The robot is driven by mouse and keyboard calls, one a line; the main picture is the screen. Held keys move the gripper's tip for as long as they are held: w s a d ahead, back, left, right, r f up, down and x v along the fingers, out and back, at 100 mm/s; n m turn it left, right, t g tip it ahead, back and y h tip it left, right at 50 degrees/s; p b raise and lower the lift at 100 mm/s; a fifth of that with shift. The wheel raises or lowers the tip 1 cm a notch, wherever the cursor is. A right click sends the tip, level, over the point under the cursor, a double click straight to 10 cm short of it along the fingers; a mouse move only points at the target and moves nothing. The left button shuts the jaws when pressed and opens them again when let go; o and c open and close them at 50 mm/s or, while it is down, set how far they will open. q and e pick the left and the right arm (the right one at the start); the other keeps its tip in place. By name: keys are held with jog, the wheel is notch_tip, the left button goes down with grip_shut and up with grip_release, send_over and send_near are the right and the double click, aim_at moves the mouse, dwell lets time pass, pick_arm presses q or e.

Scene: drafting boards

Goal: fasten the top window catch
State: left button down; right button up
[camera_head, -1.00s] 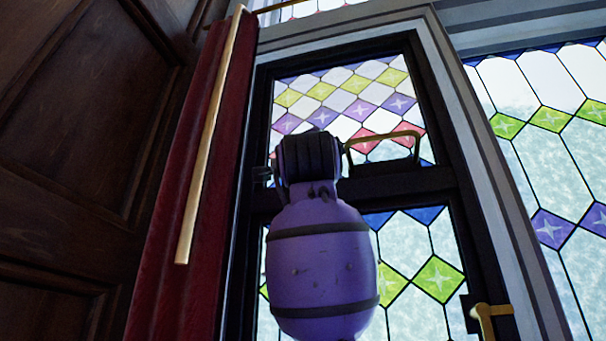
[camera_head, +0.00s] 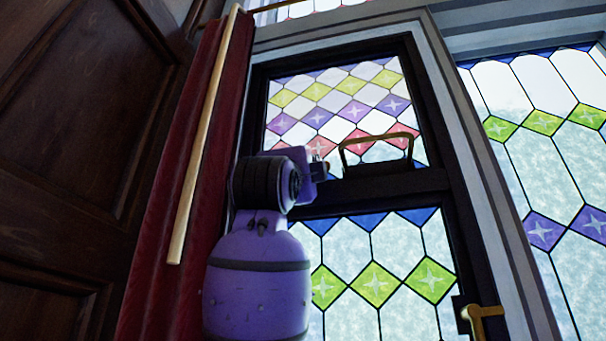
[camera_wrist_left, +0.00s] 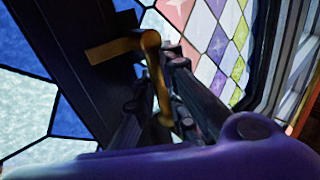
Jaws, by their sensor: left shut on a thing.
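The top window catch is a brass, bent bar (camera_head: 378,136) on the dark crossbar of the stained-glass window, below the small diamond panes. It also shows in the left wrist view (camera_wrist_left: 148,42), where one leg runs down between my fingers. My left gripper (camera_head: 320,168) is at the left end of the catch, with my purple wrist to its left and below. In the left wrist view my dark fingers (camera_wrist_left: 165,115) are shut on the brass leg. The exact contact is partly hidden by the fingers. My right gripper is not in view.
A second brass handle (camera_head: 482,312) is lower right on the window frame. A red curtain (camera_head: 165,215) with a pale rod (camera_head: 205,140) hangs left of the window, close to my arm. Dark wood panelling (camera_head: 80,120) fills the left side.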

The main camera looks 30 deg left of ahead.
pick_arm(q)
jog(key=shift+w+f, duration=0.25)
jog(key=shift+w, duration=0.05)
jog(key=c, duration=1.8)
grip_release()
jog(key=shift+s+r, duration=0.1)
jog(key=shift+r+n, duration=0.1)
jog(key=shift+n, duration=0.2)
